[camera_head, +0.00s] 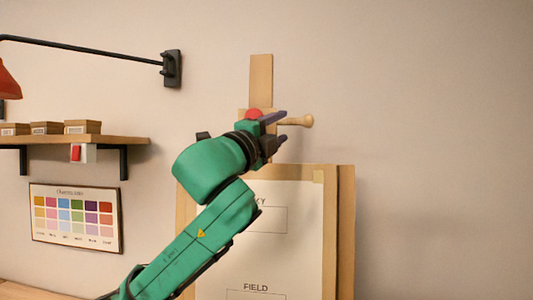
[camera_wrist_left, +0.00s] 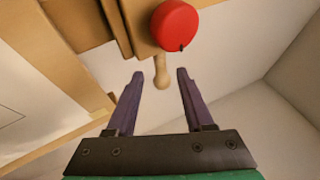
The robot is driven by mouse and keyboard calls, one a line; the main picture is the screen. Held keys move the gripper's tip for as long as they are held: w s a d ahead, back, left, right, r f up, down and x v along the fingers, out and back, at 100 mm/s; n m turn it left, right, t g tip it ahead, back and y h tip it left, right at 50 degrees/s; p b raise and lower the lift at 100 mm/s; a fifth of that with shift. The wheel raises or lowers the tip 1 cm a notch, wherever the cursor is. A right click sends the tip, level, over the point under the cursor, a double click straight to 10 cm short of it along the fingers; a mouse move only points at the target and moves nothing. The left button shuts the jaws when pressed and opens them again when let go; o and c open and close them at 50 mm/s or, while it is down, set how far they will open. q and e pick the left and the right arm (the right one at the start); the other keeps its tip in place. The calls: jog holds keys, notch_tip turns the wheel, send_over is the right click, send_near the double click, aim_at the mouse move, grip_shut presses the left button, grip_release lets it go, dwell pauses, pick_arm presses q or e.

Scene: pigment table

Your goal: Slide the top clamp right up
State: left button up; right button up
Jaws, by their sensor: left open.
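The top clamp (camera_head: 243,113) is a wooden block on the upright easel mast (camera_head: 261,75), well above the board's top edge. It has a red knob (camera_head: 253,113) and a pale wooden peg handle (camera_head: 304,121) sticking out to the right. My left gripper (camera_head: 285,126) is open in front of the clamp and hides part of it. In the left wrist view the peg (camera_wrist_left: 161,74) shows between the two purple fingertips, with space on both sides. The red knob (camera_wrist_left: 175,25) and clamp block (camera_wrist_left: 143,38) are just beyond. My right gripper is not in view.
The easel holds a board with a lettered sheet (camera_head: 305,250) below the clamp. A shelf (camera_head: 70,140) with small boxes, a colour chart (camera_head: 76,217) and a wall lamp arm (camera_head: 90,47) are at left. The wall right of the mast is clear.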

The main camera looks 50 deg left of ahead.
pick_arm(q)
jog(key=b+v, duration=0.2)
jog(key=v, duration=0.3)
jog(key=shift+s+f, duration=0.15)
jog(key=shift+s, duration=0.2)
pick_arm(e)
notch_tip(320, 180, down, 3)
